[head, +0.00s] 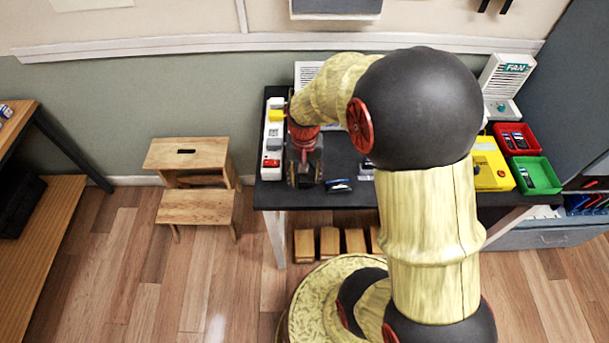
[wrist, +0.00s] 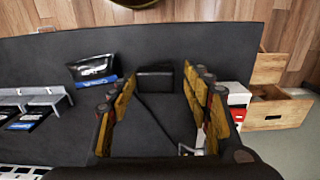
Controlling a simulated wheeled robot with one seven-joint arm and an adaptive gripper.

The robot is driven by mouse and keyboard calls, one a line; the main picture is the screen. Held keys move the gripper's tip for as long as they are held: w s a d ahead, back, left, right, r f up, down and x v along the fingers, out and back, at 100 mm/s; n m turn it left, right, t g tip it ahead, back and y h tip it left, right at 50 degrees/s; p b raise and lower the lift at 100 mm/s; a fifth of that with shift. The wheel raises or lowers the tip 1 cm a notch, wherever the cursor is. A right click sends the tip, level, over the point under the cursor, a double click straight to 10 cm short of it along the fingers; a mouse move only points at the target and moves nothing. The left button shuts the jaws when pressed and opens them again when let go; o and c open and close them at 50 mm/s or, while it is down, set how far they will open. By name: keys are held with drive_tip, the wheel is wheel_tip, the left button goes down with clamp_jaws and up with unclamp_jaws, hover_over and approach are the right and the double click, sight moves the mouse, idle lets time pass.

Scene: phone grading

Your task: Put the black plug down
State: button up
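A black plug (wrist: 155,79) with a dark cable lies on the dark tabletop (wrist: 215,45) in the wrist view. It sits between my two fingertips, with a gap showing at least on the right finger's side. My gripper (wrist: 159,86) is open, its yellow-padded fingers spread apart. In the head view my gripper (head: 305,180) points down at the left end of the table, beside the white power strip (head: 272,150). The plug cannot be made out there, as my gripper covers that spot.
The strip carries a yellow plug (head: 277,116) and a red part. A phone (head: 338,185) lies right of my gripper. A yellow box (head: 490,165), red tray (head: 515,138) and green tray (head: 537,176) stand at the right. A wooden step stool (head: 190,160) stands left of the table.

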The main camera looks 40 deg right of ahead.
drive_tip(key=shift+o, duration=0.6)
drive_tip(key=shift+r, duration=0.1)
drive_tip(key=shift+r, duration=0.4)
wheel_tip(320, 180, up, 12)
drive_tip(key=p, duration=0.4)
wheel_tip(320, 180, up, 11)
drive_tip(key=n+t, duration=0.2)
drive_tip(key=n, duration=0.1)
hover_over(304, 179)
drive_tip(key=s+a, duration=0.3)
drive_tip(key=a, duration=0.3)
drive_tip(key=s+a+r+n+t, duration=0.3)
drive_tip(key=s+a+r, duration=0.2)
drive_tip(key=s, duration=0.4)
drive_tip(key=shift+a+r+n+t, duration=0.3)
drive_tip(key=shift+r+n, duration=0.1)
drive_tip(key=shift+r, duration=0.2)
